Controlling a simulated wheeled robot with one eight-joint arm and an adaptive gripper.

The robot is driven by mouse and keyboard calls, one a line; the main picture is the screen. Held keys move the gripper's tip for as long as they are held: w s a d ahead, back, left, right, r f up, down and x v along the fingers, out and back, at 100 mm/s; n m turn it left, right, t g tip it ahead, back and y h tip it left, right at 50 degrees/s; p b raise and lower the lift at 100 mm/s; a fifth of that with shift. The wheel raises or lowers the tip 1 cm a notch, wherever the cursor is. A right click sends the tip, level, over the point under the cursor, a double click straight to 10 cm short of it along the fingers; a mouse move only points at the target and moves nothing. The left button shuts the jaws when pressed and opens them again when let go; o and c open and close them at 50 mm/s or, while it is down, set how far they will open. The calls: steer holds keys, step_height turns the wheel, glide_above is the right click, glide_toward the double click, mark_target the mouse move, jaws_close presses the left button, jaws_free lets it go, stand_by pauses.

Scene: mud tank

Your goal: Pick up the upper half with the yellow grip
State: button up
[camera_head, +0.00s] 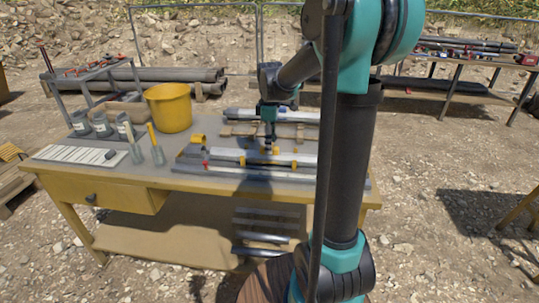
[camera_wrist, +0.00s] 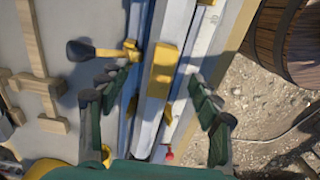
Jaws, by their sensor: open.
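The upper half is a long pale grey bar with a yellow grip (camera_wrist: 163,70), seen in the wrist view running up between my fingers. The yellow grip wraps the bar's middle. My gripper (camera_wrist: 157,77) is open, with one dark green finger on each side of the bar. Nothing is visibly held, and I cannot tell how far above the bar the fingertips are. In the head view my gripper (camera_head: 268,147) points down over the long bars on the workbench; the grip is hard to make out there.
The workbench (camera_head: 60,173) carries a yellow bucket (camera_head: 169,108), several cans, brushes and a white sheet (camera_head: 82,154). A dark-headed mallet-like tool (camera_wrist: 82,50) lies left of the bar. Other bars lie parallel close by. A wooden barrel (camera_wrist: 288,42) stands beyond the bench edge.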

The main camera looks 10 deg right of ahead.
steer(key=shift+s+a+f, duration=0.1)
steer(key=shift+a+f, duration=0.05)
steer(key=shift+f, duration=1.7)
steer(key=shift+c, duration=0.6)
jaws_close()
